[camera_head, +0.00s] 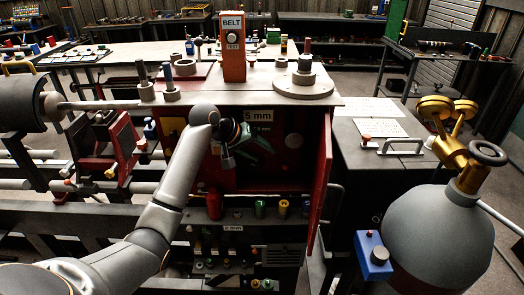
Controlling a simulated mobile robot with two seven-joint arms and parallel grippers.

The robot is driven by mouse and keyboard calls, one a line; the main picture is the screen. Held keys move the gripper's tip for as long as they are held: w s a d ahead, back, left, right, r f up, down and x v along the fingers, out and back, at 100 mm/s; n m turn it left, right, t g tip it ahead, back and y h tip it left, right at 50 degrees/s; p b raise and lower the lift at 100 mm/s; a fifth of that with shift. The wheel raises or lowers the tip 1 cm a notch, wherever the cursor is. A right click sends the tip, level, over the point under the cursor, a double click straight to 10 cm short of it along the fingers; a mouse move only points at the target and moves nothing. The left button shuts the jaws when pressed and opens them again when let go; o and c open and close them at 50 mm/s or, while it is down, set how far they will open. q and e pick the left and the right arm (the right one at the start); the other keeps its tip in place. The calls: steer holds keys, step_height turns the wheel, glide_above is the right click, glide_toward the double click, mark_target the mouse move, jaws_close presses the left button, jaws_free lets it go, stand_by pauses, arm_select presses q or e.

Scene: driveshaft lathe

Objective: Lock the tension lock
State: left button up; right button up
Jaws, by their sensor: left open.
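The open machine cabinet (290,170) stands in the middle, with a dark red interior. My left gripper (238,146) is in front of its upper left part, with its jaws apart and nothing seen between them. A green lever-like part (261,136) shows just right of the gripper, below the "5 mm" label (258,115). The gripper overlaps it in the picture, and I cannot tell whether they touch. No part is clearly marked as the tension lock; the gripper and wrist hide some of this area. My right gripper is not in view.
The red cabinet door (322,186) stands open on the right. An orange BELT box (232,47) and a round flange (303,84) stand on top. A grey tank with brass gauges (440,235) fills the lower right. A red-framed lathe part (116,147) is at left.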

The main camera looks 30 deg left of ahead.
arm_select(q)
steer(key=shift+f, duration=0.1)
steer(key=s+d+f+m+y, duration=0.1)
steer(key=s+d+f, duration=0.1)
steer(key=s+f, duration=0.35)
steer(key=s+d+f+m, duration=0.2)
steer(key=d+f, duration=0.1)
steer(key=f, duration=0.6)
steer(key=s+d+f+m+y, duration=0.1)
steer(key=s+d+f, duration=0.1)
steer(key=s+f, duration=0.35)
steer(key=s+d+f+m, duration=0.1)
steer(key=s+d+f, duration=0.1)
steer(key=s, duration=0.4)
steer(key=s+d+f+m+t, duration=0.1)
steer(key=s+d+f+m, duration=0.1)
steer(key=s+d, duration=0.3)
steer(key=s+d+f+m+h, duration=0.1)
steer(key=s+d+f, duration=0.2)
steer(key=s, duration=0.3)
steer(key=shift+s+d+f, duration=0.3)
steer(key=shift+f, duration=0.3)
